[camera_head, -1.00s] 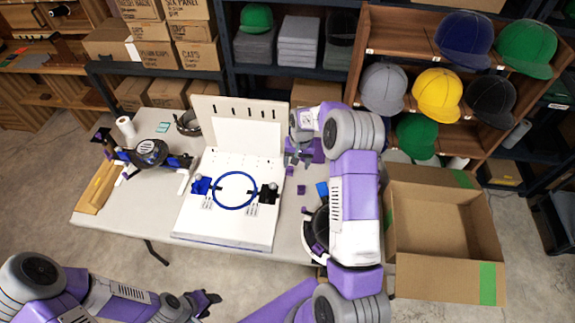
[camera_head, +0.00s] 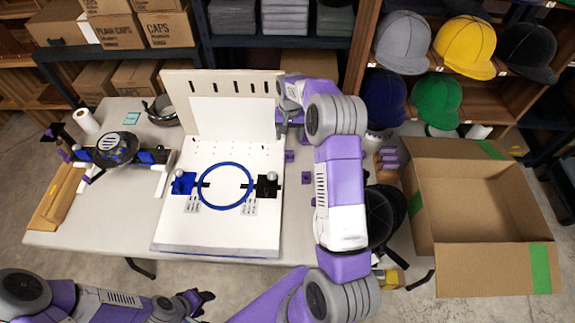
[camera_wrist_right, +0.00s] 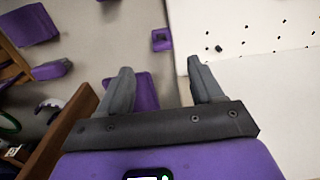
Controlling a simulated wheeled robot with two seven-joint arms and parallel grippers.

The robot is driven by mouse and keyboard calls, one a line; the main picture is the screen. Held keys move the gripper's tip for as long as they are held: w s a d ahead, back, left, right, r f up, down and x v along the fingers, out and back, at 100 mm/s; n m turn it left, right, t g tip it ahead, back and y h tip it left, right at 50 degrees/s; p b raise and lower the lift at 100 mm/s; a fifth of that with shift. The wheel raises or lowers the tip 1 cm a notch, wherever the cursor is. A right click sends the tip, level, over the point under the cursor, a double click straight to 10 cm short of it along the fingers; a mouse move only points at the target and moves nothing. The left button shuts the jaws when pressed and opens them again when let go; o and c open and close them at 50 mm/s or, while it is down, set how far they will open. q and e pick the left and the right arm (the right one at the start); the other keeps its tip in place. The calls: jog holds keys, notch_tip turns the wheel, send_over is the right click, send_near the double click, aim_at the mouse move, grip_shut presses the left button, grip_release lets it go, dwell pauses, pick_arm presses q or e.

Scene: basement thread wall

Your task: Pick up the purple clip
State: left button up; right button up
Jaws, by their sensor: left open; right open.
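My right gripper (camera_head: 290,131) is open above the table by the board's right edge. In the right wrist view, a purple clip (camera_wrist_right: 161,40) with a dark centre lies beyond the open fingers (camera_wrist_right: 160,85). A larger purple piece (camera_wrist_right: 145,92) shows between the fingers, partly hidden by the gripper. Nothing is visibly held. My left gripper (camera_head: 198,300) is open and empty, off the table's front edge.
The white board (camera_head: 220,235) with a blue ring (camera_head: 250,187) fills the table's middle. An open cardboard box (camera_head: 490,275) stands at the right. Purple pieces (camera_head: 388,158) and a black cap (camera_head: 385,215) sit right of my right arm. A cap rig (camera_head: 118,150) stands at the left.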

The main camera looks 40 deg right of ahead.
aim_at(289, 152)
jog(key=f+b, duration=0.1)
jog(key=f, duration=0.2)
jog(key=f+b, duration=0.1)
jog(key=f, duration=0.2)
jog(key=f+b, duration=0.1)
jog(key=f, duration=0.3)
jog(key=shift+w+b, duration=0.25)
jog(key=shift+b, duration=0.1)
pick_arm(q)
notch_tip(289, 152, down, 5)
jog(key=shift+w+r, duration=0.1)
jog(key=shift+r, duration=0.05)
pick_arm(e)
jog(key=shift+r, duration=0.1)
jog(key=c, duration=1.1)
